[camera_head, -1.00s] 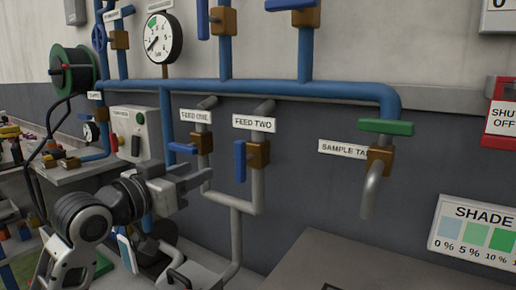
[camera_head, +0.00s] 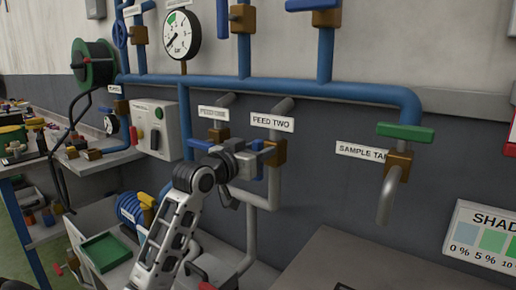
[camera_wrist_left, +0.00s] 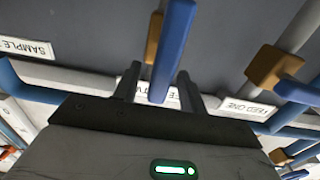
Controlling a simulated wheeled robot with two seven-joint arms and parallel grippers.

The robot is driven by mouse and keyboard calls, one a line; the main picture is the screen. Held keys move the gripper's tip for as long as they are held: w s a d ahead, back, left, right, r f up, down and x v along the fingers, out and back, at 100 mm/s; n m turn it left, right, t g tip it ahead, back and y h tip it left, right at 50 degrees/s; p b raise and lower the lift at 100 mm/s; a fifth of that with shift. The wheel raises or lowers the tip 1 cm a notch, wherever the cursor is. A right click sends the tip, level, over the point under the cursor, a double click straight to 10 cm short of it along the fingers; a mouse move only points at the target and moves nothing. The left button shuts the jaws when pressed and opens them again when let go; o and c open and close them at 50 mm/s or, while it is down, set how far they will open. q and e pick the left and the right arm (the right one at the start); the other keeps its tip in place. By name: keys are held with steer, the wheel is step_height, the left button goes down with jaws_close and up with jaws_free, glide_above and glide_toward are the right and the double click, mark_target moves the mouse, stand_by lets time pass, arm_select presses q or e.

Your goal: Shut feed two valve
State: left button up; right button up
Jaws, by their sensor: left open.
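The feed two valve has a brown body (camera_head: 274,153) on a grey pipe under the "FEED TWO" label (camera_head: 272,122). Its blue lever is mostly hidden by my gripper in the head view. In the left wrist view the blue lever (camera_wrist_left: 174,45) shows beside the brown body (camera_wrist_left: 153,40). My left gripper (camera_head: 262,157) is at this valve. It is open, and in the left wrist view its fingers (camera_wrist_left: 158,84) stand on either side of the lever's end. I cannot tell whether they touch it. My right gripper is not in view.
The feed one valve (camera_head: 219,133) is close on the left, partly behind my arm. The sample tap (camera_head: 398,165) with a green lever is to the right. A blue pipe (camera_head: 300,88) runs above. A grey surface (camera_head: 350,262) lies below right.

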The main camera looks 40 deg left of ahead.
arm_select(q)
steer(key=shift+w, duration=0.25)
jaws_close()
